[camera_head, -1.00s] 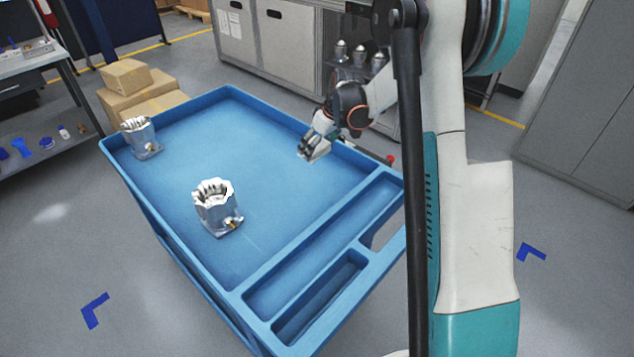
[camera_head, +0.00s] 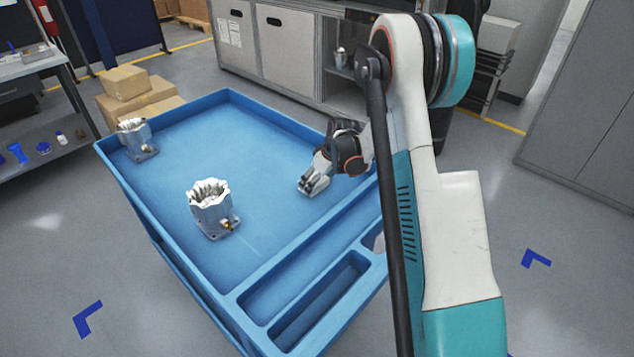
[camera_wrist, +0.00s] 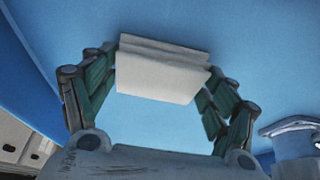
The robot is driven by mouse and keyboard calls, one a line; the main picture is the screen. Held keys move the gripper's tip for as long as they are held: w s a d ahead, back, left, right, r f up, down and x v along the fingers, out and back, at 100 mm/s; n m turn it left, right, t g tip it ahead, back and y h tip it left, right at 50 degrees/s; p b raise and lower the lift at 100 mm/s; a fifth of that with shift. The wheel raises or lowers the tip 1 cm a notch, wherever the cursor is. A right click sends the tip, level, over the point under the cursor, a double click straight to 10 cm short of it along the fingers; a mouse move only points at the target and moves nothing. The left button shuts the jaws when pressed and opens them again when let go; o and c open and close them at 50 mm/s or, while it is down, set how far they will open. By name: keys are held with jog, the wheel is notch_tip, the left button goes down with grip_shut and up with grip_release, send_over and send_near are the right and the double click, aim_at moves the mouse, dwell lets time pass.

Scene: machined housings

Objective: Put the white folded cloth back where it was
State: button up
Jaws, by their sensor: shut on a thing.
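The white folded cloth (camera_wrist: 158,76) is between the fingers of my gripper (camera_wrist: 160,80) in the wrist view, with its layered folds showing. My gripper is shut on it. In the head view my gripper (camera_head: 312,184) is low over the right part of the blue tray top of the cart (camera_head: 265,165). The cloth shows there only as a small pale patch at the fingertips (camera_head: 308,190). I cannot tell whether the cloth touches the tray floor.
One machined housing (camera_head: 212,208) stands left of my gripper and another (camera_head: 136,139) in the tray's far left corner. Narrow compartments (camera_head: 318,300) line the near right side. Cardboard boxes (camera_head: 128,82) and grey cabinets (camera_head: 290,45) stand beyond. The middle of the tray is clear.

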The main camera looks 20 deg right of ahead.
jog(key=o, duration=1)
jog(key=shift+o, duration=0.2)
jog(key=p+v, duration=0.3)
jog(key=v, duration=0.9)
jog(key=shift+p, duration=0.4)
jog(key=shift+r, duration=0.1)
